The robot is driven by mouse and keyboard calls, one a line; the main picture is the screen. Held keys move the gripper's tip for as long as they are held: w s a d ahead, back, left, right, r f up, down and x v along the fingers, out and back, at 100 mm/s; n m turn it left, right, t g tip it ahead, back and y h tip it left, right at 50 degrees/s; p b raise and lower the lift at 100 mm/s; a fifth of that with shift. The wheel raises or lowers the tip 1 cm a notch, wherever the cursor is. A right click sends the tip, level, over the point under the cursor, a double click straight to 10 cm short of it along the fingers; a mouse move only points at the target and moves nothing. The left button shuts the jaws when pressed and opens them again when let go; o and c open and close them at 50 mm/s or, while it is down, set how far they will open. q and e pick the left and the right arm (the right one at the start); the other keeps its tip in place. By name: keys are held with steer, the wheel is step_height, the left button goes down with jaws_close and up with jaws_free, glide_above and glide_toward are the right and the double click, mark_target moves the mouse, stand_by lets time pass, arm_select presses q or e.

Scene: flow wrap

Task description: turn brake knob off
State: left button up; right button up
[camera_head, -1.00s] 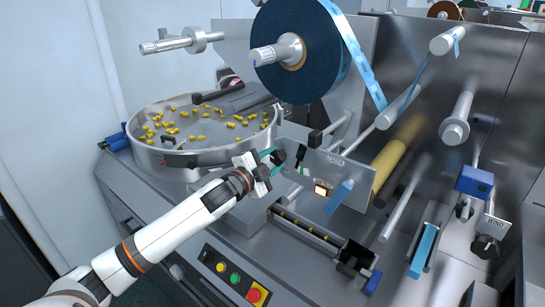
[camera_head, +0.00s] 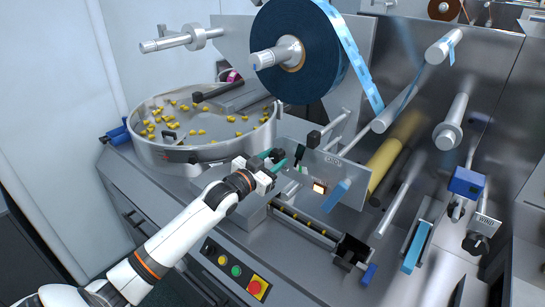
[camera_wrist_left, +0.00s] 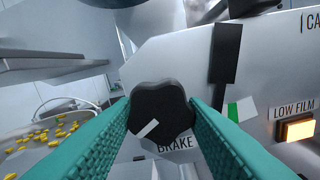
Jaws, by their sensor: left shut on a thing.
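The brake knob (camera_wrist_left: 160,110) is a black lobed knob with a white pointer mark, above the label BRAKE on a grey panel (camera_wrist_left: 170,58). In the left wrist view the pointer slants from lower left to upper right. My left gripper (camera_wrist_left: 160,118) has its teal fingers on both sides of the knob and is shut on it. In the head view my left gripper (camera_head: 273,160) is at the left end of the panel, and the knob is small there. My right gripper is not in view.
A lit LOW FILM lamp (camera_wrist_left: 297,130) and a black lever (camera_wrist_left: 225,55) are right of the knob. A round bowl (camera_head: 165,155) with yellow pieces stands left of the panel. A blue film roll (camera_head: 300,50) hangs above. Push buttons (camera_head: 236,271) are at the front.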

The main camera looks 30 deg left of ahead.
arm_select(q)
steer(key=shift+f+n, duration=0.1)
steer(key=shift+n, duration=0.5)
steer(key=o, duration=1)
steer(key=shift+c, duration=0.2)
steer(key=shift+s, duration=0.1)
steer(key=shift+s+f, duration=0.1)
steer(key=shift+s, duration=0.2)
steer(key=s+b, duration=0.3)
steer(key=s, duration=0.8)
steer(key=shift+a+b, duration=0.4)
